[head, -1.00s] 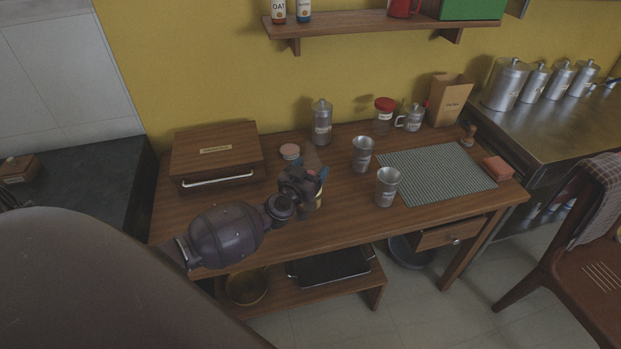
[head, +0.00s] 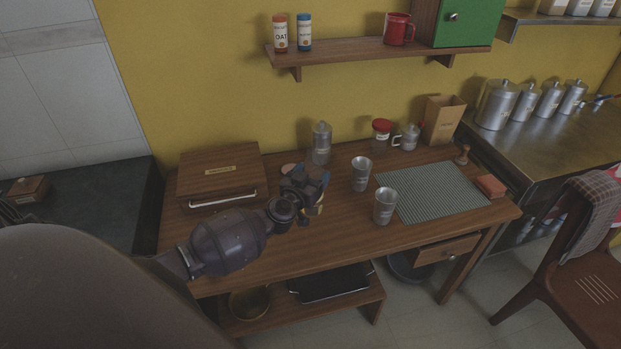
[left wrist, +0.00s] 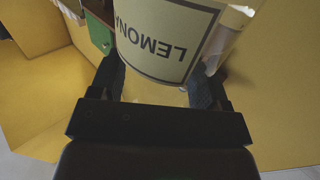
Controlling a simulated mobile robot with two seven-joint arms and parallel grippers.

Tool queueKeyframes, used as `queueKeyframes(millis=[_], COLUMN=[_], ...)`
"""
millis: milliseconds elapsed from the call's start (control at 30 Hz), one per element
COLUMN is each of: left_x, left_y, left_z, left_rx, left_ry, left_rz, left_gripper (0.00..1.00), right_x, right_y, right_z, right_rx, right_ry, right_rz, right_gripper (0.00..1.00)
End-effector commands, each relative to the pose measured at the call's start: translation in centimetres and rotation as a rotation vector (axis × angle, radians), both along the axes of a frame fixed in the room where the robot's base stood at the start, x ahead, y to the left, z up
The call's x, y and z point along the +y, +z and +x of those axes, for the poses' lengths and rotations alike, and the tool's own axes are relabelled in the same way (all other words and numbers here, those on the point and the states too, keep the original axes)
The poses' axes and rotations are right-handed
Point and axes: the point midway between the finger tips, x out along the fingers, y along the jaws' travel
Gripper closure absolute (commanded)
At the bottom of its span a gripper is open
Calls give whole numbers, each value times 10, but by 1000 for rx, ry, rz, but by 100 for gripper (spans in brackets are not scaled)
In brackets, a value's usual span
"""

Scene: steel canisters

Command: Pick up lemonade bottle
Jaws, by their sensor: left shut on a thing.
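The lemonade bottle shows up close in the left wrist view (left wrist: 165,38), with a cream label reading "LEMON" upside down and a pale yellow body below it. My left gripper (left wrist: 165,88) is shut on it, with one dark finger on each side. In the head view my left gripper (head: 312,190) is over the left-middle part of the wooden table (head: 335,235). There the bottle is mostly hidden by the gripper, and I cannot tell how far its base is from the table top. My right gripper is not in view.
Two steel tumblers (head: 384,207) (head: 361,174) stand right of the gripper beside a green mat (head: 435,190). A steel canister (head: 320,143) stands behind it. A wooden bread box (head: 220,175) is at the left. A wall shelf (head: 380,52) is above.

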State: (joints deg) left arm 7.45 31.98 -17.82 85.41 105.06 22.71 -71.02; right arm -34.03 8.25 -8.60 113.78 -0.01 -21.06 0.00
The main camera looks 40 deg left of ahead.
Motion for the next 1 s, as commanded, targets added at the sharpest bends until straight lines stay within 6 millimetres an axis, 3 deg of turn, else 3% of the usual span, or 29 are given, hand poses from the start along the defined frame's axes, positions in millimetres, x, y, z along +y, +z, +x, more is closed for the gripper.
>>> queueKeyframes(millis=[33, 500, 1000], left_x=[0, 0, 0], left_y=[12, 62, 111], left_z=[1, 0, 0], left_rx=[-5, -2, -2], left_ry=[0, -1, -1], left_rz=[-1, 0, 0], left_gripper=[64, 64, 64], right_x=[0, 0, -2], right_y=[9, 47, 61], right_z=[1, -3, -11], right_rx=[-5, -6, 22], right_ry=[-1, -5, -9], right_rz=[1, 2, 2], right_gripper=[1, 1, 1])
